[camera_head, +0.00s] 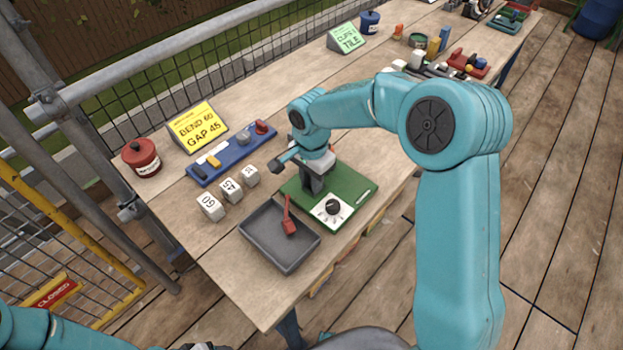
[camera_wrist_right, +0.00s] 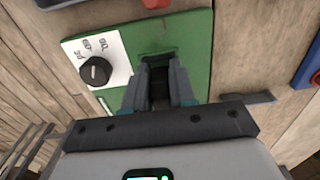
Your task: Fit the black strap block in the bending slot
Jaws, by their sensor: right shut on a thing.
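The green bending board (camera_head: 355,183) lies on the workbench, with a black dial (camera_head: 333,206) on a white plate. It also shows in the right wrist view (camera_wrist_right: 190,30), where its slot (camera_wrist_right: 157,55) lies just beyond my fingertips. My right gripper (camera_head: 313,185) points down over the board. In the wrist view its fingers (camera_wrist_right: 160,75) are shut on a dark piece, the black strap block (camera_wrist_right: 160,92), mostly hidden between them. I cannot tell whether the block touches the slot. Only a sliver of my left gripper (camera_head: 203,346) shows at the bottom edge; its fingers are hidden.
A blue tray (camera_head: 229,161) with coloured pieces lies left of the board. Lettered white cubes (camera_head: 231,190) and a grey tray (camera_head: 262,250) holding a red tool (camera_head: 289,222) are close by.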

